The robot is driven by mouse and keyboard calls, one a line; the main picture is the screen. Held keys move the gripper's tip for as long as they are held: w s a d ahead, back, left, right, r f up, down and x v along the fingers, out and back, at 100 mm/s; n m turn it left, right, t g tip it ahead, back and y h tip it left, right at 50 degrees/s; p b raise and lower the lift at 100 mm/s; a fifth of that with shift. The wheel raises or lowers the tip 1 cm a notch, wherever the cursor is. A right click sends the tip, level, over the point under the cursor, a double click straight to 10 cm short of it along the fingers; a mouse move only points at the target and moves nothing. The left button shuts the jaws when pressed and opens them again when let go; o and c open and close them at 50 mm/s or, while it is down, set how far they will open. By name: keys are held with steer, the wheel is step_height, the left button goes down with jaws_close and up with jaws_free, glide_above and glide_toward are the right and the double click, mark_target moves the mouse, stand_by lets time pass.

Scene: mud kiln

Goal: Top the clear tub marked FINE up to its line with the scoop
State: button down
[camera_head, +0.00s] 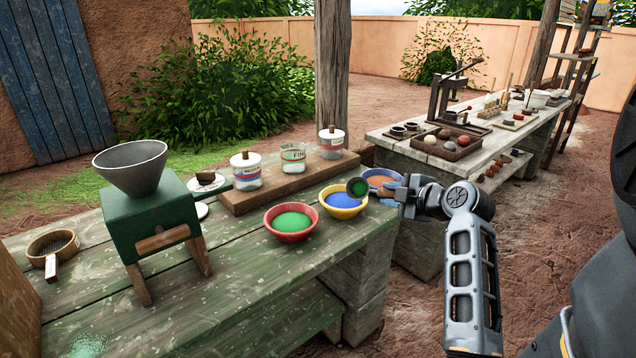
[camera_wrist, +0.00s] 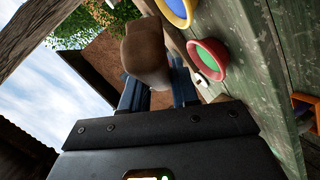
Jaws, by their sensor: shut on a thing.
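The clear tub marked FINE (camera_head: 292,158) stands without a lid on a wooden board, between two lidded tubs; its line and fill level are too small to read. My gripper (camera_head: 405,195) is shut on the scoop (camera_head: 357,187), whose dark round head shows green inside, above and in front of the blue bowl and beside the yellow one. In the wrist view, my gripper (camera_wrist: 160,95) holds a brown wooden handle (camera_wrist: 146,55). A red bowl (camera_head: 291,235) holds green powder, a yellow bowl (camera_head: 343,213) blue powder, and a blue bowl (camera_head: 372,173) orange powder.
Lidded tubs (camera_head: 246,172) (camera_head: 331,143) flank the open tub on the board (camera_head: 275,195). A green mill with a grey funnel (camera_head: 131,168) and a sieve (camera_head: 53,246) stand at left. A second table (camera_head: 455,160) behind is crowded. The green bench's front is mostly clear.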

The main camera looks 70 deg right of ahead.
steer(key=w+a+f+n+t+y, duration=0.1)
steer(key=w+a+f, duration=0.6)
steer(key=a, duration=0.8)
steer(key=w+a+f+n+t+y, duration=0.1)
steer(key=w+a+f+n+y, duration=0.3)
steer(key=a, duration=1.2)
steer(key=w+a+f+n+t+y, duration=0.1)
steer(key=w+a+f+n+y, duration=0.2)
steer(key=w+a+f, duration=0.8)
steer(key=w+a, duration=0.3)
steer(key=a, duration=0.2)
steer(key=shift+w+a+f+y, duration=0.15)
steer(key=shift+a+f+y, duration=0.05)
steer(key=shift+f+y, duration=0.1)
